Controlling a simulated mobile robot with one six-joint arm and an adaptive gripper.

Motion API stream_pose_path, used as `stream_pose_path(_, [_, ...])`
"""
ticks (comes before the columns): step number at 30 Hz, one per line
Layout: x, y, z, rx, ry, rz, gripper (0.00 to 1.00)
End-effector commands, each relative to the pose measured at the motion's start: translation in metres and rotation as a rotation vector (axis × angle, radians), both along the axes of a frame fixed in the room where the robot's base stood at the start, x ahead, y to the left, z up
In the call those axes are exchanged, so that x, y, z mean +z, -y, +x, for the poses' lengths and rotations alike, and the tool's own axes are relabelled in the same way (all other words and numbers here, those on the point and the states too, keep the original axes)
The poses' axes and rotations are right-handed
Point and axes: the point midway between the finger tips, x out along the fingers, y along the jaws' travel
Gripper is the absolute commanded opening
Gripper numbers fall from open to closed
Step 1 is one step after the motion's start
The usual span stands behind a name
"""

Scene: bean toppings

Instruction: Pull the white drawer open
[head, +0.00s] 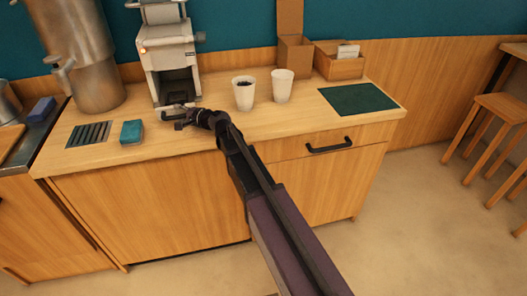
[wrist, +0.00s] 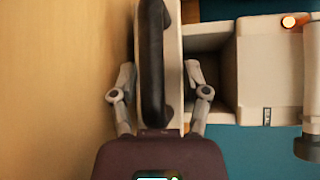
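The white drawer's front (wrist: 174,60) shows in the wrist view with a thick black handle (wrist: 153,65) along it. In the head view the drawer sits low in the grey-white machine (head: 168,55), its front partly hidden by my gripper (head: 182,117). In the wrist view my gripper (wrist: 160,75) is open, with one finger left of the handle and the other right of the white front. A gap shows between the left finger and the handle; I cannot tell whether anything touches. A dark hollow (wrist: 209,70) lies right of the front; how far the drawer is out is unclear.
A cup of dark beans (head: 244,94) and a white cup (head: 283,86) stand right of the machine. A teal sponge (head: 132,131) and a slotted grate (head: 89,134) lie left. A metal cylinder (head: 85,60) stands behind. A green mat (head: 358,99) lies at right.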

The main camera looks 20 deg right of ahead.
Motion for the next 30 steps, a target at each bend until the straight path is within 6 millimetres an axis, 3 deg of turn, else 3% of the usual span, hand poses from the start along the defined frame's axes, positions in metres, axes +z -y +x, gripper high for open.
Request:
stream_pose_path(24, [0.018, 0.077, -0.081, -0.002, 0.000, 0.000, 0.60])
stream_pose_path(30, [0.022, 0.084, -0.095, 0.019, 0.001, -0.036, 0.60])
